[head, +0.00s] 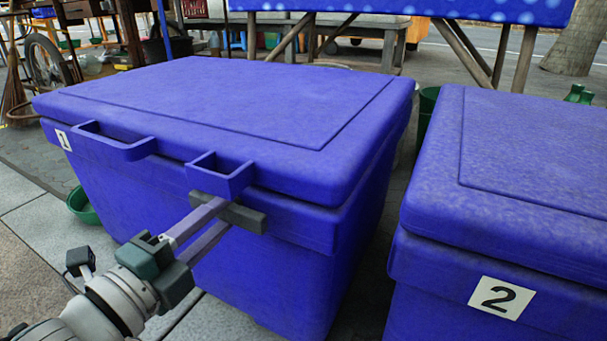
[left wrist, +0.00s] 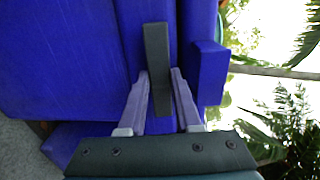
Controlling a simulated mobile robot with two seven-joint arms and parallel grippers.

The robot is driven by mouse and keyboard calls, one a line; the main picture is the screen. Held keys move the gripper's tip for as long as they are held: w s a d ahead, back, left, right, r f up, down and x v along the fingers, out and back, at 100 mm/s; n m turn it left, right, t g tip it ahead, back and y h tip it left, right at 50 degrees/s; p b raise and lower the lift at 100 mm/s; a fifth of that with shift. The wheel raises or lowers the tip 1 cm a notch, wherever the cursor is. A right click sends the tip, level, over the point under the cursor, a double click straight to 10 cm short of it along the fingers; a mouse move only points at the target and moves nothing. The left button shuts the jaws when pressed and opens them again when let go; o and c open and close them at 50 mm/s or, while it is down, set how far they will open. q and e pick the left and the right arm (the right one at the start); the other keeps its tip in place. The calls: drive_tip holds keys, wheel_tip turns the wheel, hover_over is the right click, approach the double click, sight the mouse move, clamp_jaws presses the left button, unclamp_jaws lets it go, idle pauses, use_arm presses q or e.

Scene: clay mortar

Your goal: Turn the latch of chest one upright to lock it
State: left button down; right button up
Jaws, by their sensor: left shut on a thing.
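Chest one (head: 120,210) is a blue box with a white "1" label on its front and its lid down. Its latch (head: 250,218) is a dark grey bar on the front, below a blue loop (head: 222,180) that sticks out from the lid. The latch lies about sideways, along the lid's edge. My left gripper (head: 225,213) is shut on the latch, one finger above and one below it. In the left wrist view the latch (left wrist: 157,60) passes between the fingertips. My right gripper is not in view.
A second blue chest (head: 430,270), labelled "2", stands close at the right, with a narrow gap between. A second lid loop (head: 112,145) sticks out at chest one's left. A green bowl (head: 82,207) is on the ground by its left side. Trestle tables stand behind.

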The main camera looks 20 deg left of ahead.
use_arm(q)
drive_tip(key=shift+n, duration=0.3)
drive_tip(key=n+p, duration=0.1)
drive_tip(key=n, duration=0.2)
drive_tip(key=shift+r+n, duration=0.1)
drive_tip(key=shift+n, duration=0.2)
drive_tip(key=n+p, duration=0.1)
drive_tip(key=n, duration=0.3)
drive_tip(key=shift+n+p, duration=0.3)
drive_tip(key=n, duration=0.4)
drive_tip(key=shift+p, duration=0.35)
drive_tip(key=shift+n, duration=2.5)
drive_tip(key=c, duration=0.6)
unclamp_jaws()
